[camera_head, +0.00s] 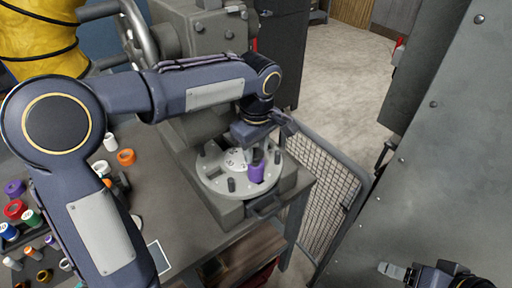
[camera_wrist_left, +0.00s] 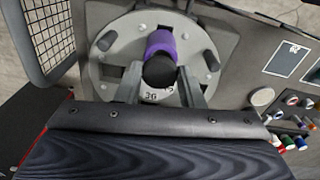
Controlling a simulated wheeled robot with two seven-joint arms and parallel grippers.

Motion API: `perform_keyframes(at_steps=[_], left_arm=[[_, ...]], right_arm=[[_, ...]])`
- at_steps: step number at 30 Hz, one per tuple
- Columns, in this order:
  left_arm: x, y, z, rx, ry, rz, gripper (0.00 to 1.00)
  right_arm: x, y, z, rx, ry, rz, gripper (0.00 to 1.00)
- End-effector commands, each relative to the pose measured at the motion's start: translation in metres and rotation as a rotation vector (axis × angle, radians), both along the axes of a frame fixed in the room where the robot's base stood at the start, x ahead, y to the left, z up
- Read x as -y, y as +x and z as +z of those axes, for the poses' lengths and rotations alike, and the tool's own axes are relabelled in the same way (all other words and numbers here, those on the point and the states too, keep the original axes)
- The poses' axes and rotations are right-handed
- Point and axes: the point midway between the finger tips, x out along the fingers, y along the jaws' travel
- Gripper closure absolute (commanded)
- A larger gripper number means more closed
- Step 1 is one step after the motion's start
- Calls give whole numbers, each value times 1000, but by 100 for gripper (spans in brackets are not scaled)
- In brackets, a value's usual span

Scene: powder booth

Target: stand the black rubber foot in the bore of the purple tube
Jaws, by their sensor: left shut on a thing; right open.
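The purple tube (camera_head: 257,174) stands on the round grey plate (camera_head: 211,182); it also shows in the left wrist view (camera_wrist_left: 161,42). My left gripper (camera_head: 258,150) is directly over the tube and is shut on the black rubber foot (camera_wrist_left: 159,72). The foot shows as a dark piece at the tube's top in the head view. In the wrist view it covers part of the tube, and I cannot tell whether its lower end is inside the bore. My right gripper (camera_head: 393,270) is open and empty at the lower right, far from the tube.
Several dark pegs stand around the plate's edge. The table's left side holds several coloured spools and cylinders, among them an orange ring (camera_head: 126,157) and a red one (camera_head: 14,209). A wire mesh guard (camera_head: 325,190) stands right of the plate. A grey cabinet (camera_head: 440,170) fills the right.

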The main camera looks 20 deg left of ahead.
Motion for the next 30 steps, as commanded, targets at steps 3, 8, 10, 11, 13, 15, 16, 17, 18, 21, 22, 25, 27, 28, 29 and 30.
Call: perform_keyframes(at_steps=[3,8,10,11,13,15,16,17,18,21,22,25,27,28,29,30], left_arm=[[0,0,-4,0,0,-1,91],[0,0,-7,0,0,-1,91],[0,0,-8,0,0,-1,91],[0,0,-9,-1,1,-1,91],[0,0,-10,-1,1,-1,91],[0,0,-12,-1,1,-1,91],[0,0,-12,-1,1,-1,91],[0,0,-13,-1,1,-1,91],[0,0,-14,-1,1,-1,91],[0,0,-15,-1,1,-1,91],[0,0,-15,0,0,-1,64],[0,0,-15,0,0,0,51],[0,0,-15,0,0,-1,42],[0,0,-15,0,0,0,40],[0,0,-15,0,0,0,40],[0,0,-15,0,0,0,40]], right_arm=[[0,0,-3,0,0,0,36],[0,0,-5,0,0,0,36],[0,0,-6,0,0,0,36],[0,0,-7,0,0,0,36],[0,0,-8,0,0,0,36],[0,0,-9,0,0,0,36],[0,0,-9,0,0,0,36],[0,0,-10,0,0,0,36],[0,0,-11,0,0,0,36],[0,0,-12,0,0,0,36],[0,0,-12,0,0,0,36],[0,0,-11,0,0,0,36],[0,0,-11,0,0,0,36],[0,0,-11,0,0,0,36],[0,0,-11,0,0,0,36],[0,0,-11,0,0,0,36]])
